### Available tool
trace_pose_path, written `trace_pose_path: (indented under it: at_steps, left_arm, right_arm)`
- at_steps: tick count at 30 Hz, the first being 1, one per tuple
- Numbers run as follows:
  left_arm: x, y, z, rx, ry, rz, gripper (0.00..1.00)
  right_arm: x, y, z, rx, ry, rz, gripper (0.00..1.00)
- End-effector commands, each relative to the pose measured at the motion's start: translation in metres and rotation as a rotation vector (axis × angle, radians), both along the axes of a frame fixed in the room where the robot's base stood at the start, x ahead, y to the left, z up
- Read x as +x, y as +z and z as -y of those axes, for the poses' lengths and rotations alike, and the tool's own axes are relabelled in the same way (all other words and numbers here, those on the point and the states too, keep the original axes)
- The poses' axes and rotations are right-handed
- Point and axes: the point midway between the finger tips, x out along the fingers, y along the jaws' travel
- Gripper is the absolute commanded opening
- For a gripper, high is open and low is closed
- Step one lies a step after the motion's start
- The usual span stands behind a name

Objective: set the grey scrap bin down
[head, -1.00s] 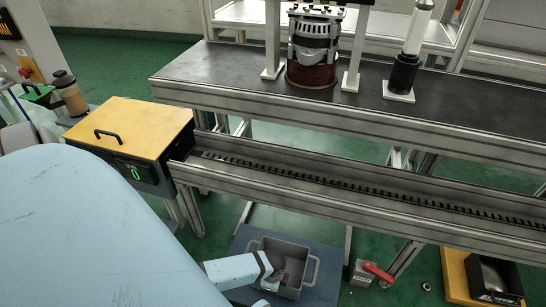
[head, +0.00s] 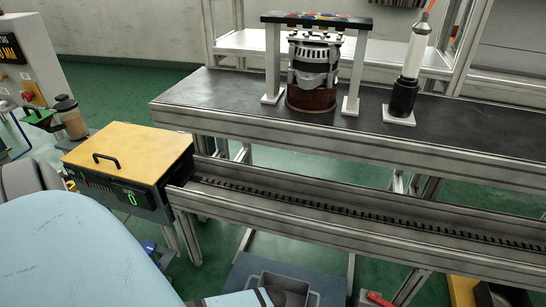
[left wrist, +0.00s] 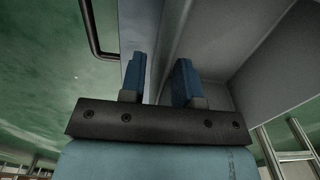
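The grey scrap bin (head: 312,291) is at the bottom edge of the head view, over a dark blue mat or platform (head: 246,265) near the floor. Its lower part is cut off, so I cannot tell whether it touches the mat. My left gripper (head: 272,296) is at the bin's left side. In the left wrist view its blue fingers (left wrist: 159,82) stand close together with the bin's grey wall (left wrist: 215,45) between them. A dark looped handle (left wrist: 97,35) shows to the left. My right gripper is not in view.
A conveyor rail (head: 350,215) runs above and behind the bin. A yellow-topped box (head: 130,150) stands at its left end. A red-handled part (head: 380,299) lies right of the mat. A bench (head: 230,95) with an alternator (head: 312,75) is farther back.

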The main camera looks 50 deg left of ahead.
Motion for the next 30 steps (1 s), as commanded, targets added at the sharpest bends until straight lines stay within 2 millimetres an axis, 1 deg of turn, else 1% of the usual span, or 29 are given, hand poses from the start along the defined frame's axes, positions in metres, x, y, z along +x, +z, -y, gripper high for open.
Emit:
trace_pose_path:
  at_steps: [2, 5, 8, 10, 11, 15, 19, 24, 30]
  left_arm:
    - [0.0, 0.002, 0.0, 0.0, 0.0, 0.0, 0.3]
    - [0.0, 0.014, 0.0, 0.0, -0.001, 0.0, 0.3]
    - [0.0, 0.033, 0.0, 0.0, -0.001, 0.001, 0.3]
    - [0.0, 0.049, -0.001, 0.0, -0.002, 0.001, 0.3]
    - [0.0, 0.056, -0.001, 0.0, -0.002, 0.001, 0.3]
    - [0.0, 0.086, 0.0, 0.0, -0.001, 0.001, 0.3]
    - [0.0, 0.107, 0.0, 0.0, -0.002, 0.001, 0.3]
    - [0.0, 0.12, 0.0, -0.001, 0.0, 0.0, 0.3]
    - [0.0, 0.122, 0.0, 0.0, 0.0, -0.001, 0.3]
  right_arm:
    - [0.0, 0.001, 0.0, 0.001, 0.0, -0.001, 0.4]
    - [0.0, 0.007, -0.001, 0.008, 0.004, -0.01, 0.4]
    - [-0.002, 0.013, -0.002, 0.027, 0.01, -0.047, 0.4]
    - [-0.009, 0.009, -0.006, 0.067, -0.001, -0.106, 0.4]
    - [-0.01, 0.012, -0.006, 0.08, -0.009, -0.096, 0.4]
    - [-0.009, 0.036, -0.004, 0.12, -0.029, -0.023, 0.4]
    - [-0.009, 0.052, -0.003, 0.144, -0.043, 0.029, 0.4]
    - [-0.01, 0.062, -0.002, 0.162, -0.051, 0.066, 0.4]
    - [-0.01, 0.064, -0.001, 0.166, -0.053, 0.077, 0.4]
